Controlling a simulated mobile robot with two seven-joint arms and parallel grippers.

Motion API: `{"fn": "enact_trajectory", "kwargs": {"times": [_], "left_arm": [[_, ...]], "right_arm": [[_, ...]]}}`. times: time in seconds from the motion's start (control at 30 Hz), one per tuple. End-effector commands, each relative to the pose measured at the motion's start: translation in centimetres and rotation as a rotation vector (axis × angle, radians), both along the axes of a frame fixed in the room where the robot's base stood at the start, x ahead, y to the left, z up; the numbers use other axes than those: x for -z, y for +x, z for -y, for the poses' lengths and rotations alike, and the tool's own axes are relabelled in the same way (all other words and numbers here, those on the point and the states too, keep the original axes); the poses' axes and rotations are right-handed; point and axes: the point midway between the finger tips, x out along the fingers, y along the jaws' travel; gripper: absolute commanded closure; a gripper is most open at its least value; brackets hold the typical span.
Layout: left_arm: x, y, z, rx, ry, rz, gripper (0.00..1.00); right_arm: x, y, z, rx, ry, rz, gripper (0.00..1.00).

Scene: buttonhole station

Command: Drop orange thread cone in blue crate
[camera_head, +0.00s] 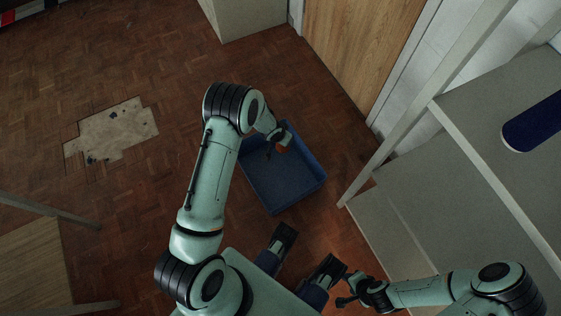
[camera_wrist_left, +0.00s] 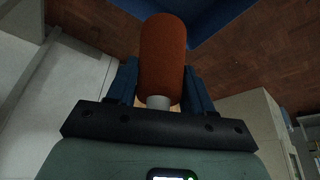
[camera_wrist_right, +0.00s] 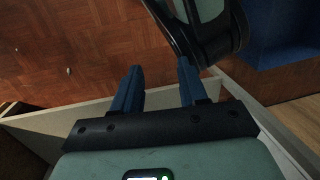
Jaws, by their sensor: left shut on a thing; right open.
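The orange thread cone (camera_wrist_left: 163,58) is between the blue fingers of my left gripper (camera_wrist_left: 162,85), which is shut on it. In the head view a small part of the orange cone (camera_head: 282,149) shows below my left wrist, over the blue crate (camera_head: 292,190). The crate stands on the floor, and its inside looks empty where it shows. A blue crate wall (camera_wrist_left: 212,22) also shows beyond the cone in the left wrist view. My right gripper (camera_wrist_right: 158,80) is open and empty; in the head view it (camera_head: 345,290) is low, near my base.
A grey shelf unit (camera_head: 440,190) with a dark blue roll (camera_head: 535,122) stands at the right. A wooden door (camera_head: 355,45) and a pale cabinet (camera_head: 245,15) are behind the crate. The parquet floor left of the crate has a bare patch (camera_head: 110,130) and is otherwise clear.

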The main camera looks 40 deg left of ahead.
Motion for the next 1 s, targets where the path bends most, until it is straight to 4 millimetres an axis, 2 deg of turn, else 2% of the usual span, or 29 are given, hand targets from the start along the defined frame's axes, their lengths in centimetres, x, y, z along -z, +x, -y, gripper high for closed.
{"fn": "enact_trajectory", "kwargs": {"times": [0.03,0.1,0.2,0.3,0.4,0.63,0.77,1.0], "left_arm": [[4.0,-0.6,-1.7,-0.016,0.0,-0.008,0.81],[7.5,-1.1,-3.4,-0.022,-0.002,-0.007,0.81],[11.9,-1.5,-5.2,-0.026,-0.002,-0.004,0.81],[15.2,-0.9,-5.6,-0.023,-0.002,-0.001,0.81],[17.0,0.0,-5.3,-0.02,-0.001,0.002,0.81],[18.3,0.6,-5.1,-0.022,0.0,0.001,0.81],[19.2,0.6,-5.1,-0.022,0.0,0.0,0.81],[21.5,0.6,-5.1,-0.021,-0.001,0.0,0.81]], "right_arm": [[1.9,0.5,0.5,0.006,-0.014,0.008,0.57],[3.3,1.1,1.1,0.013,-0.03,0.022,0.57],[5.1,2.0,1.6,0.024,-0.043,0.039,0.57],[6.7,2.9,1.6,0.037,-0.038,0.063,0.57],[7.6,3.5,1.3,0.047,-0.024,0.081,0.57],[8.4,3.5,1.0,0.055,-0.01,0.082,0.57],[9.2,2.5,1.1,0.058,-0.009,0.047,0.57],[11.2,-0.5,1.5,0.066,-0.006,-0.052,0.57]]}}
